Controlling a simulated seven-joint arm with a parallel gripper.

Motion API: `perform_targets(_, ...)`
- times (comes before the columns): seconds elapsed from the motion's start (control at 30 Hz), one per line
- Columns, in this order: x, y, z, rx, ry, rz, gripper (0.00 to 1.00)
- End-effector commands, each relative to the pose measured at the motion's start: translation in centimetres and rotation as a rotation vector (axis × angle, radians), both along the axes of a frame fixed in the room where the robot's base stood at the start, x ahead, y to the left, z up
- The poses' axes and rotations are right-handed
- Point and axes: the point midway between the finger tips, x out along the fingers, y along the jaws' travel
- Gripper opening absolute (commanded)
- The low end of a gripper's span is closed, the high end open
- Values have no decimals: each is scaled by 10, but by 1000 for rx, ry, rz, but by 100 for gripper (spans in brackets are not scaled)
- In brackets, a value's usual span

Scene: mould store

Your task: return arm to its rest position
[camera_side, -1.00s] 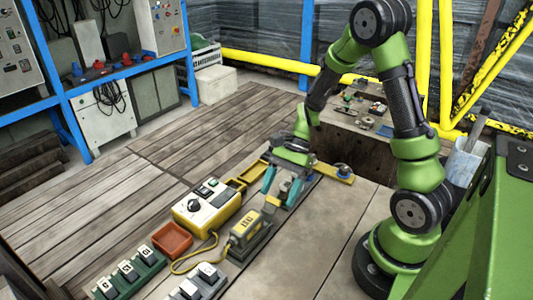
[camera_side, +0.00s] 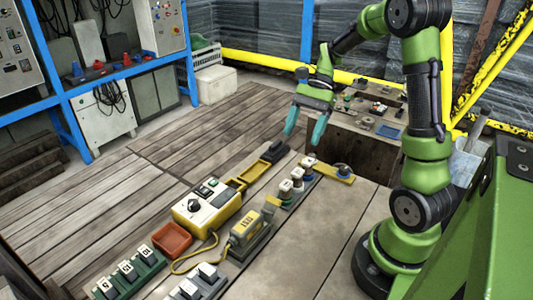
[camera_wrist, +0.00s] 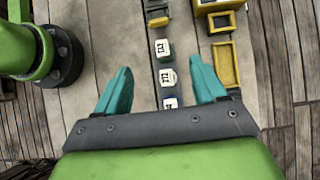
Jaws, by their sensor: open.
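My gripper (camera_side: 305,128) has teal fingers and hangs above the back of the work table, clear of everything on it. In the wrist view my gripper (camera_wrist: 160,92) is open, with nothing between its fingers. Below it stands a row of white-topped blocks (camera_side: 298,179) in a dark rack. The wrist view shows these marked blocks (camera_wrist: 166,76) in a line between and beyond the fingers. My arm is raised above the table at the right of the side view.
A yellow control box (camera_side: 207,206), a yellow handheld device (camera_side: 246,228), an orange-red tray (camera_side: 172,240) and a green rack (camera_side: 130,272) stand on the table. A yellow plate (camera_side: 334,173) lies by the block row. A cluttered bench (camera_side: 365,112) is behind. Air around my gripper is free.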

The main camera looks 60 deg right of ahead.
Motion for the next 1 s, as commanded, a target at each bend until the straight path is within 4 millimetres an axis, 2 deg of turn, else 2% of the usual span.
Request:
perform_targets(0.27, 0, -1, -1, -9, -7, 7, 70)
perform_targets(0.4, -5, -7, -15, -76, -38, 59, 70)
perform_targets(0.47, -9, -2, -16, -132, -86, 118, 70)
perform_targets(0.67, -18, 33, 3, -354, -323, 380, 70)
perform_targets(1.0, -47, 115, 50, -709, -820, 814, 70)
